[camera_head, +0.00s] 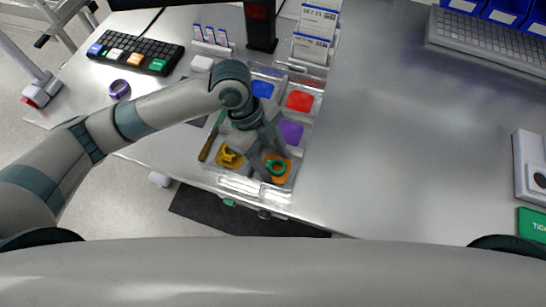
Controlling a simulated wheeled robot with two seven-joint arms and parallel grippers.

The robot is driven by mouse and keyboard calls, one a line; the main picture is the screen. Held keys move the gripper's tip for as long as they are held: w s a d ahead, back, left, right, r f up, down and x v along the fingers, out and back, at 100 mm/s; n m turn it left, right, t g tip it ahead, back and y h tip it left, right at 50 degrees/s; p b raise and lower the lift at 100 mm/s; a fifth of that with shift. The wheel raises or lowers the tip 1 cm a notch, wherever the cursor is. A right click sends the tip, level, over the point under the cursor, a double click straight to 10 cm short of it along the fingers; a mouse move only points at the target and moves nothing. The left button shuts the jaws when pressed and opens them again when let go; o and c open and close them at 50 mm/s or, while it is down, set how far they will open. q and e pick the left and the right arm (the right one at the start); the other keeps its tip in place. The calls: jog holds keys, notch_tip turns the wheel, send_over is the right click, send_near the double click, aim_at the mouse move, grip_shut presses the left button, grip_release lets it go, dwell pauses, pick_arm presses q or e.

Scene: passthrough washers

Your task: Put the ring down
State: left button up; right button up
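My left gripper (275,168) points down over the front right compartment of the clear tray (238,184). A green ring (277,168) sits between its fingertips, which appear to touch it on both sides. Behind and below the ring is an orange patch (290,177); I cannot tell whether the ring touches the tray floor. A yellow ring-like part (229,159) lies in the front left compartment, left of the gripper. A purple ring (120,89) lies on the table at the left. My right gripper is not in view.
The tray has blue (262,89), red (299,101) and purple (290,132) patches. My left wrist hides part of it. The table (415,150) is clear right of the tray.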

pick_arm(q)
jog(key=shift+r, duration=0.15)
jog(key=shift+w+a+r, duration=0.15)
jog(key=shift+w+r, duration=0.05)
jog(key=shift+r, duration=0.25)
jog(key=b+v, duration=0.3)
jog(key=v, duration=0.8)
jog(key=shift+b, duration=0.3)
